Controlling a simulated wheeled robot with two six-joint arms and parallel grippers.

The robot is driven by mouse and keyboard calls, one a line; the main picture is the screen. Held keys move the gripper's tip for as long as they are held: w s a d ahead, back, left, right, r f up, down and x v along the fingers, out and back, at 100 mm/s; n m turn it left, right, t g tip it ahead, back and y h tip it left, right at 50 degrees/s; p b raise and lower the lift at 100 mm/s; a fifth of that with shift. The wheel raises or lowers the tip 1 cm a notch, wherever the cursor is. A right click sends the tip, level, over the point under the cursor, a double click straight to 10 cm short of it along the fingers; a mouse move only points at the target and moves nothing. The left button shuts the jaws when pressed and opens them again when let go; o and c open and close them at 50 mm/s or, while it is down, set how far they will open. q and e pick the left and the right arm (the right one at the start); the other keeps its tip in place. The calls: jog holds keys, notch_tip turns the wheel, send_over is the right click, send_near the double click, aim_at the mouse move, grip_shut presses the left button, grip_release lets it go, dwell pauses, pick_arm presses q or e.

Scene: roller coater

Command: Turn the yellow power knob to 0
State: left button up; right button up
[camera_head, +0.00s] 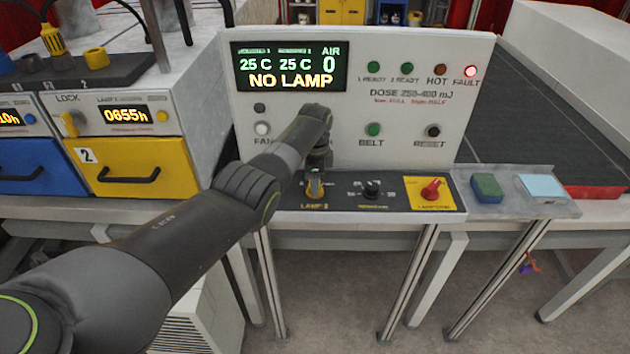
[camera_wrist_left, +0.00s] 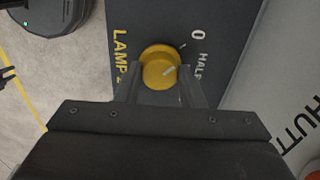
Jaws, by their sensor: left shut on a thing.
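The yellow power knob (camera_head: 315,189) sits on the dark strip at the front of the control console, above the label LAMP 2. My left gripper (camera_head: 316,174) reaches down over it and hides part of it. In the left wrist view the knob (camera_wrist_left: 158,62) lies between the two fingers of the left gripper (camera_wrist_left: 160,82), which is shut on it. The knob's white mark points right and slightly up, toward the HALF label (camera_wrist_left: 201,68). The 0 label (camera_wrist_left: 197,34) is above that. My right gripper is not in view.
The console display (camera_head: 290,67) reads NO LAMP, and the red FAULT light (camera_head: 470,71) is lit. Right of the knob are a black knob (camera_head: 372,188) and a red switch (camera_head: 431,189) on a yellow plate. A green sponge-like block (camera_head: 486,187) lies farther right.

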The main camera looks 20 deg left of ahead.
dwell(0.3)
pick_arm(q)
jog(key=o, duration=1)
jog(key=shift+r, duration=0.1)
notch_tip(320, 180, up, 17)
jog(key=shift+r+b, duration=0.15)
jog(key=shift+b, duration=0.9)
